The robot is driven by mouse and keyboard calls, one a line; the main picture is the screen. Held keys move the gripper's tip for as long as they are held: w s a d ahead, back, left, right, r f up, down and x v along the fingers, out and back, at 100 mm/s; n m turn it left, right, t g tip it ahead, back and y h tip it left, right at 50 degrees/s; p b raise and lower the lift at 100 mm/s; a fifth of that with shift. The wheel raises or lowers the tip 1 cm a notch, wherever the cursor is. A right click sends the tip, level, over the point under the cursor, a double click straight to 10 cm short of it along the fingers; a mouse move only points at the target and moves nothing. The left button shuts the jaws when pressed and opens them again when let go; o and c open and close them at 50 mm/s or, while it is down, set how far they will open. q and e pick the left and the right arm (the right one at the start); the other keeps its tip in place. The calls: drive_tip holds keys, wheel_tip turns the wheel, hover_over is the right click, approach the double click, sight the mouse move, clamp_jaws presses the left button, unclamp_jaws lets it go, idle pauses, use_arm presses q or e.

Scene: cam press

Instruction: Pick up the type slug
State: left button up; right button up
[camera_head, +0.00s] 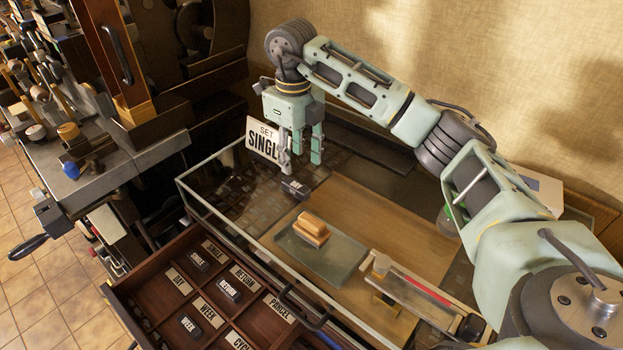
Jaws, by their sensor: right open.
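A small dark type slug (294,188) with a pale label lies on the glass-topped case, at its back left. My right gripper (301,163) points down just above it, fingers apart and empty. A small gap seems to show between the fingertips and the slug, though contact is hard to judge. A white card (262,141) reading "SET SINGL…" stands behind the gripper, its right edge hidden by a finger. More slugs lie in the open drawer, including one beside the "RETURN" label (228,289) and one beside "WEEK" (190,327). My left gripper is not in view.
The wooden drawer (125,296) stands open at the front left, divided into labelled compartments. On the case are a grey-green mat (336,262) with a tan block (311,229), and a ruler-like fixture (425,291) at right. A machine (110,145) with levers stands at left.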

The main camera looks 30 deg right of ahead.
sight(296, 185)
wheel_tip(296, 185, down, 2)
drive_tip(key=shift+f+p, duration=0.1)
drive_tip(key=shift+p, duration=0.3)
drive_tip(key=shift+s+a+f+p, duration=0.15)
drive_tip(key=shift+a+f+p, duration=0.35)
drive_tip(key=shift+f+p, duration=0.25)
drive_tip(key=f, duration=0.3)
drive_tip(key=shift+d+p, duration=0.25)
drive_tip(key=shift+p, duration=0.05)
drive_tip(key=shift+w+d+f, duration=0.1)
drive_tip(key=shift+w+f, duration=0.1)
drive_tip(key=shift+f, duration=0.25)
drive_tip(key=shift+c, duration=1)
drive_tip(key=c, duration=0.6)
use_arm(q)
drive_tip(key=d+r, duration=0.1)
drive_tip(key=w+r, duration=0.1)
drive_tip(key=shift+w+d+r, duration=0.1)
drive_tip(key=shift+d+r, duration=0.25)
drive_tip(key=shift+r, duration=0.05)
use_arm(e)
clamp_jaws()
